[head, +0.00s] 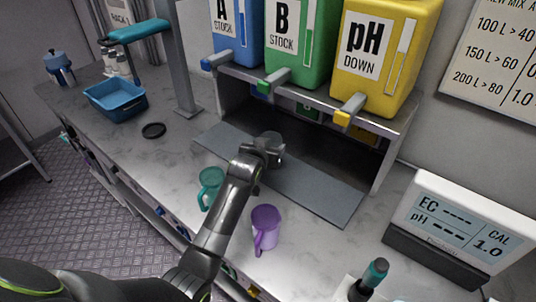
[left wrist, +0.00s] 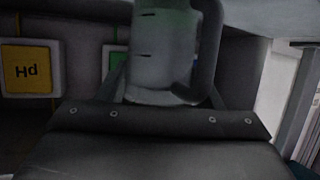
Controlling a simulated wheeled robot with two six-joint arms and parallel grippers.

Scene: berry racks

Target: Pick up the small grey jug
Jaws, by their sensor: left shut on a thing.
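The small grey jug (head: 274,137) is at my left gripper (head: 266,150), over the grey mat in front of the dark shelf opening. In the left wrist view the grey jug (left wrist: 160,55) fills the upper middle, with its handle on the right side. My left gripper is shut on the jug. Its fingers partly cover the jug in the head view, and I cannot tell whether the jug is clear of the mat. My right gripper is not in view.
A teal jug (head: 210,184) and a purple jug (head: 265,226) stand on the counter either side of my left forearm. Blue, green and yellow (head: 384,55) tanks sit on the shelf above.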

